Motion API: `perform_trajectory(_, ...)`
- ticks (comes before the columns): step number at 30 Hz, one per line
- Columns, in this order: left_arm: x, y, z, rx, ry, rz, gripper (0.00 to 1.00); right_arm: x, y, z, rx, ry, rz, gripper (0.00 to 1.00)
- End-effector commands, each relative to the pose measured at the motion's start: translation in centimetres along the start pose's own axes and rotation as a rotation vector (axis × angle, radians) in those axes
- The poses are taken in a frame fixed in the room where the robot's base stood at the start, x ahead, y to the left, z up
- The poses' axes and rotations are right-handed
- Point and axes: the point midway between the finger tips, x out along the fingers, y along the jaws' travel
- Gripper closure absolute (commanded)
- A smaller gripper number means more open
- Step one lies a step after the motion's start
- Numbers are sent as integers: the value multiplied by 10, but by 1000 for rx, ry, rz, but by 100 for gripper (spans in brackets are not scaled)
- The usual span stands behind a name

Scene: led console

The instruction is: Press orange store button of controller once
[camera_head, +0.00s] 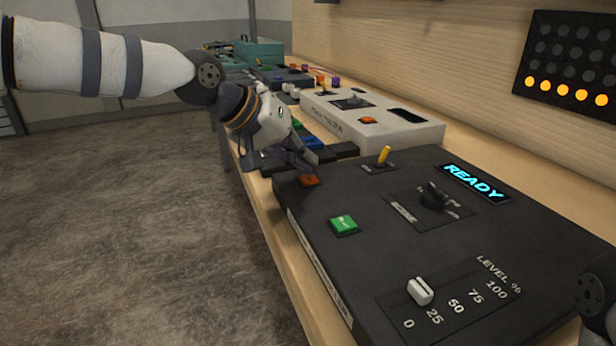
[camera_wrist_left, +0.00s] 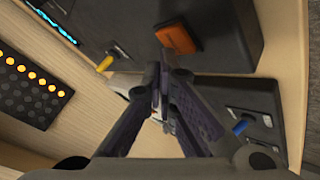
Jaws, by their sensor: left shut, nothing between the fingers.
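The black controller (camera_head: 385,255) lies on the bench with a lit display reading READY (camera_head: 474,184). Its orange button (camera_head: 308,181) sits at the far left corner; it also shows in the wrist view (camera_wrist_left: 178,38). My left gripper (camera_head: 306,166) is shut and empty, its fingers just behind the orange button in the head view. In the wrist view the fingertips (camera_wrist_left: 160,76) lie below the button in the picture, with a gap between; I cannot tell the height. The button is not covered.
The controller also has a green button (camera_head: 344,224), a yellow toggle (camera_head: 384,155), a black knob (camera_head: 433,197) and a white slider (camera_head: 420,291). A light-coloured device (camera_head: 400,136) stands behind it. An LED panel (camera_head: 572,62) with a lit amber bottom row hangs on the wall.

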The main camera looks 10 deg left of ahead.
Motion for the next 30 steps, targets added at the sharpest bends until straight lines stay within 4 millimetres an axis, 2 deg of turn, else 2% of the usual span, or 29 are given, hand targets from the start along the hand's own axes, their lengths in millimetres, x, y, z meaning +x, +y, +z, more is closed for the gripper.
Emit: perform_trajectory(30, 6, -5, 5, 1, 0, 0, 100, -3, 0, -2, 0, 8, 0, 48)
